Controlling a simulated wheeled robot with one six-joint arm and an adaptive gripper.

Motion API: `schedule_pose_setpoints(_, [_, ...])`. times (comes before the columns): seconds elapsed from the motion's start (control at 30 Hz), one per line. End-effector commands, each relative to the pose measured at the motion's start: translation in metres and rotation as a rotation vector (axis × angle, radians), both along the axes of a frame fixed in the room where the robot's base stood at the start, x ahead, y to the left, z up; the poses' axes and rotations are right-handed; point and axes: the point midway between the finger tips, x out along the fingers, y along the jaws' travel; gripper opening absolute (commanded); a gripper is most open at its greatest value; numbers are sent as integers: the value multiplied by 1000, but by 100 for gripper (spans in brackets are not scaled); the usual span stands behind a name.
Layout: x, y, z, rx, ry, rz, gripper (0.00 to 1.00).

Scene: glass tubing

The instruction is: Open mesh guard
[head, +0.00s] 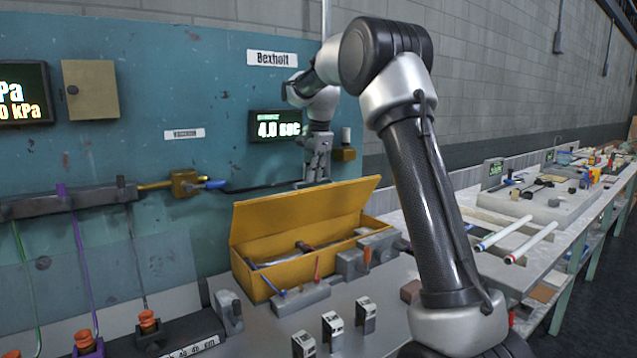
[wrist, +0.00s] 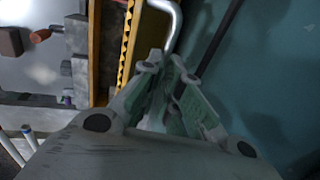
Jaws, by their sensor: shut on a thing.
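A long yellow box (head: 257,279) stands on the bench with its top open. A yellow panel (head: 300,212) stands raised along its back side, tilted; I take it for the mesh guard. In the wrist view, a yellow strip with a dark toothed pattern (wrist: 127,42) runs beside a bent silver bar (wrist: 176,18). My gripper (head: 317,178) is behind the panel's top edge, pointing down. In the wrist view, its fingers (wrist: 170,75) are closed around the lower end of the silver bar. The fingertips' exact contact is partly hidden.
A teal wall board (head: 215,90) stands close behind my gripper, with a timer display (head: 276,125) and a black hose (head: 262,188). Small grey blocks (head: 333,325) and a grey clamp (head: 228,309) sit in front of the box. The bench continues right with white tubes (head: 530,243).

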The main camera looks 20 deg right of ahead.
Motion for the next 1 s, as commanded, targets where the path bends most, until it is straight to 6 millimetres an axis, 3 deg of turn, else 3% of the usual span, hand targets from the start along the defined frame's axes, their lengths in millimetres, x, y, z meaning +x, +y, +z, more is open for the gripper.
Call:
schedule_pose_setpoints(0.03, [3,4,-18,6,30,3,0])
schedule_pose_setpoints(0.4, [17,7,-14,8,35,3,0])
schedule_pose_setpoints(0.87, [18,7,-14,9,38,2,0])
schedule_pose_setpoints(0.9, [18,7,-14,9,38,2,11])
schedule_pose_setpoints(1.0, [18,7,-14,9,38,2,29])
